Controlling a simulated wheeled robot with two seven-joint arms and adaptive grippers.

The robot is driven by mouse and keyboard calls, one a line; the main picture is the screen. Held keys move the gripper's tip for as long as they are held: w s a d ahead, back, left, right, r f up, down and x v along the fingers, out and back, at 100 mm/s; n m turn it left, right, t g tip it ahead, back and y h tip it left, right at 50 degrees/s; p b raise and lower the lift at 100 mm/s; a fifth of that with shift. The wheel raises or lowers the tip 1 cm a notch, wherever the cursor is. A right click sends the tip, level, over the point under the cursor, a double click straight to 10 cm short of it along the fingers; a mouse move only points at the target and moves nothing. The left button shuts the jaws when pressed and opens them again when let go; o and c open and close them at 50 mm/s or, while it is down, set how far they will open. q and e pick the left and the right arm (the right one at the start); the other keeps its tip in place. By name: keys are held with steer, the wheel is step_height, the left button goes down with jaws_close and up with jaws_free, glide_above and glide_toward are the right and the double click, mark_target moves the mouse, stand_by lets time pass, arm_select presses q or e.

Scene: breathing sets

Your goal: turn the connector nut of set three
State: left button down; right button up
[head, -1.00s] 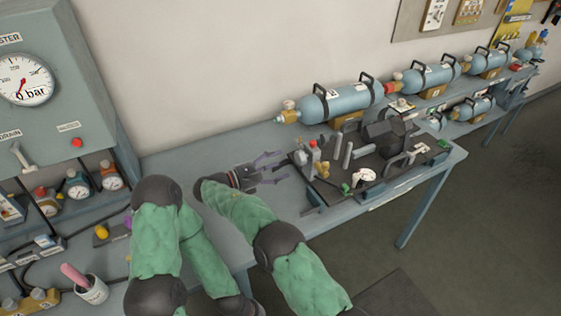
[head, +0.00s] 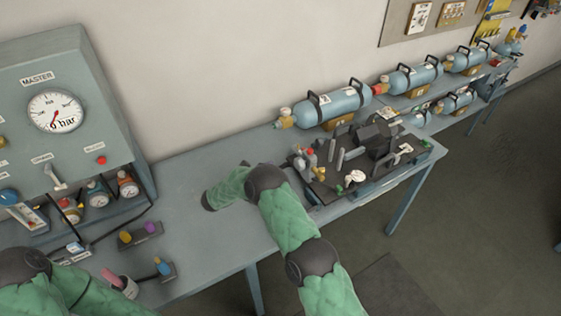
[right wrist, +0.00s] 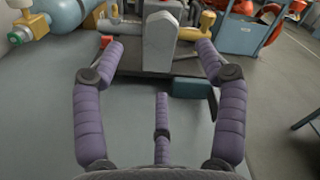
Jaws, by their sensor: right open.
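A breathing set on a dark backplate (head: 375,172) lies on the bench, with brass and red fittings (head: 312,165) at its left end. I cannot make out its number or tell which fitting is the connector nut. In the right wrist view, a grey upright plate (right wrist: 160,42) stands beyond the fingers, with a yellow brass fitting (right wrist: 190,33) behind it. My right gripper (right wrist: 160,50) is open and empty; its purple fingers are spread, with bench showing between them.
A gauge panel (head: 60,110) stands at the left. Small holders (head: 140,234) and a cup (head: 122,285) sit at the front left. The bench middle (head: 185,190) is clear.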

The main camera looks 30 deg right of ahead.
mark_target(296, 164)
steer(key=d, duration=1)
steer(key=shift+w, duration=0.4)
steer(key=c, duration=1.2)
